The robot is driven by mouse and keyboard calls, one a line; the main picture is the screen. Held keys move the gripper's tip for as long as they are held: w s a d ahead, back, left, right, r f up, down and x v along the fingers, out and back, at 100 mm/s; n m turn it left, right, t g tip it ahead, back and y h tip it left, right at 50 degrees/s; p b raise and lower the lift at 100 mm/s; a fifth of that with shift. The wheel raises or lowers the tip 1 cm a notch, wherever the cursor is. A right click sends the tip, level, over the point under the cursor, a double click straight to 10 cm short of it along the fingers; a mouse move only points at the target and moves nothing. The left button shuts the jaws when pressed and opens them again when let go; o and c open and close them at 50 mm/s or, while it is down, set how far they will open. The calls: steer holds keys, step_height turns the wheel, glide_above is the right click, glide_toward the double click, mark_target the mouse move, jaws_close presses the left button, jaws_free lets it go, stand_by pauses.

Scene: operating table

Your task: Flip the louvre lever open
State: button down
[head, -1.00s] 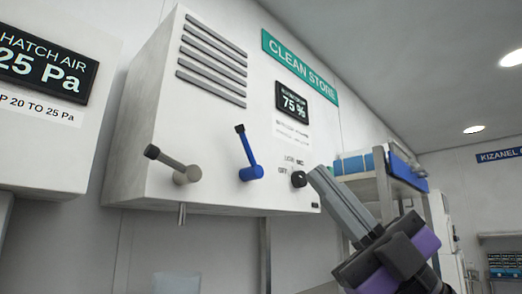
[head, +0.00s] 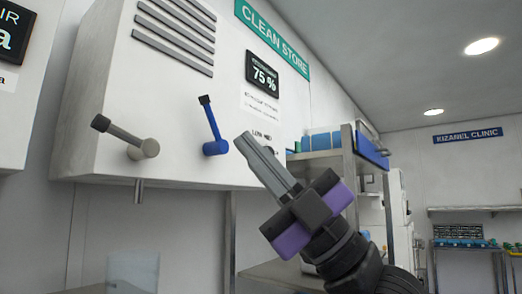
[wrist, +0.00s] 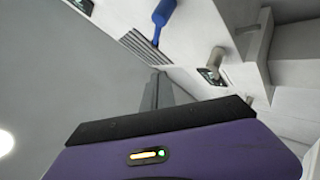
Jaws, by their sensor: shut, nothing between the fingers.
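A white wall cabinet (head: 95,85) carries two levers on its lower front. The grey lever (head: 120,133) points up and left from its round hub. The blue lever (head: 212,125) stands nearly upright, leaning slightly left, with a black tip. No label shows which one is the louvre lever. My gripper (head: 246,140) is shut and empty, its fingers just right of the blue lever in the head view, with no visible contact. In the wrist view, the fingertips (wrist: 157,78) appear below the blue lever (wrist: 163,12) and left of the grey lever (wrist: 213,60).
Grey louvre slats (head: 175,35) sit high on the cabinet front. A dark 75 % display (head: 263,72) hangs below the green CLEAN STORE sign (head: 272,37). A shelf rack (head: 345,150) stands to the right, behind my arm. The space before the cabinet's left part looks clear.

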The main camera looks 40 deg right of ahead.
steer(key=p, duration=0.2)
glide_toward(201, 97)
step_height(201, 97, up, 2)
steer(key=s+a, duration=0.1)
steer(key=a, duration=0.2)
steer(key=shift+w+d+r+p, duration=0.15)
steer(key=shift+w+r+p, duration=0.3)
steer(key=shift+w, duration=0.4)
steer(key=shift+w+d+r+p, duration=0.2)
steer(key=shift+w+r+p, duration=0.1)
steer(key=shift+w+r, duration=0.45)
